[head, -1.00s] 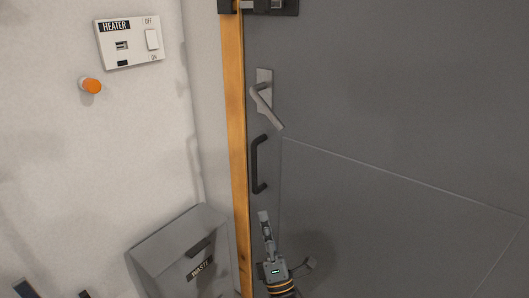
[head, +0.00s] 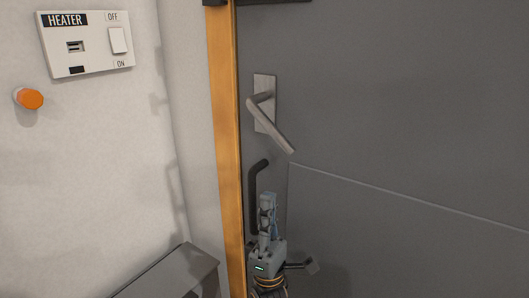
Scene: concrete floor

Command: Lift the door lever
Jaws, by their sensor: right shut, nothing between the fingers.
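The door lever (head: 272,127) is a grey metal handle on a narrow backplate (head: 264,90) on the dark grey door (head: 400,90). It slants down to the right from its pivot. My right gripper (head: 267,200) is shut and empty. It points up below the lever, in front of the lower part of a black pull handle (head: 256,180). A clear gap shows between its tip and the lever. My left gripper is not in view.
A wooden door frame strip (head: 226,130) runs along the door's left edge. On the white wall are a heater switch panel (head: 90,58) and an orange knob (head: 30,99). A grey waste bin (head: 172,275) stands at the lower left. The door right of the lever is clear.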

